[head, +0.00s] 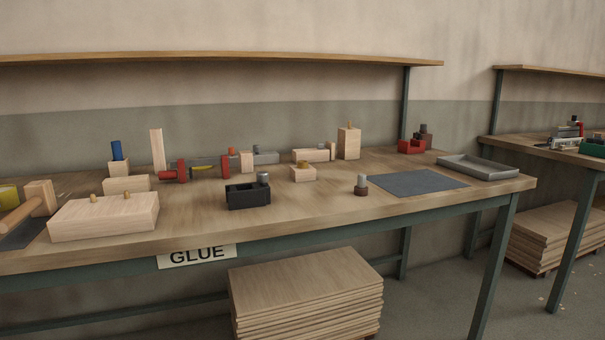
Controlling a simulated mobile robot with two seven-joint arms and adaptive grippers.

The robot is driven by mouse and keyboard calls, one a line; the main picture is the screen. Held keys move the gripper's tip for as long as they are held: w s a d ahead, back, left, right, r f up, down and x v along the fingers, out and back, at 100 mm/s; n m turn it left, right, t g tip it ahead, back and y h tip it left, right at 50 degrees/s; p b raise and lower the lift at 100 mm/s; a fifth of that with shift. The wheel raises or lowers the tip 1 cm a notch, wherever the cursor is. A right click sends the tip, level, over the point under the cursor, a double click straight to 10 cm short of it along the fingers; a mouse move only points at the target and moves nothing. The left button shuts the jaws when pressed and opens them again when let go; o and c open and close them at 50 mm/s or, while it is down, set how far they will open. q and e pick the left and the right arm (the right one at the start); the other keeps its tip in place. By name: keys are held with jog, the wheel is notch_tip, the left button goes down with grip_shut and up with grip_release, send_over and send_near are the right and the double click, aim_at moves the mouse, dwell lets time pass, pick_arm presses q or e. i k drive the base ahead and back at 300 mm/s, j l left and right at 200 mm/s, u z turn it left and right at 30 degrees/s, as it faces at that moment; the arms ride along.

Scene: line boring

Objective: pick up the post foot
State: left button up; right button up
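Several pale wooden pieces stand on the glue bench (330,207), and I cannot tell for certain which is the post foot. A small low block (303,174) with a short peg on top sits near the middle. A taller upright block (349,145) with a dowel in its top stands behind it to the right. A large block (104,218) with two dowels in its top lies at the front left. A slim upright post (157,151) stands at the back left. Neither of my grippers is in view.
A black tool holder (248,195) and a small dark-based cylinder (361,186) stand along the front. A red clamp (180,171) lies behind. A mallet (35,202) lies far left. A blue-grey mat (412,184) and grey tray (478,167) occupy the right. A shelf (220,57) runs above.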

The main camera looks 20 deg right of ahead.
aim_at(304, 172)
jog(key=i+z, duration=0.15)
jog(key=z, duration=0.25)
jog(key=i+z, duration=0.1)
jog(key=z, duration=0.3)
jog(key=i+z, duration=0.15)
jog(key=z, duration=0.3)
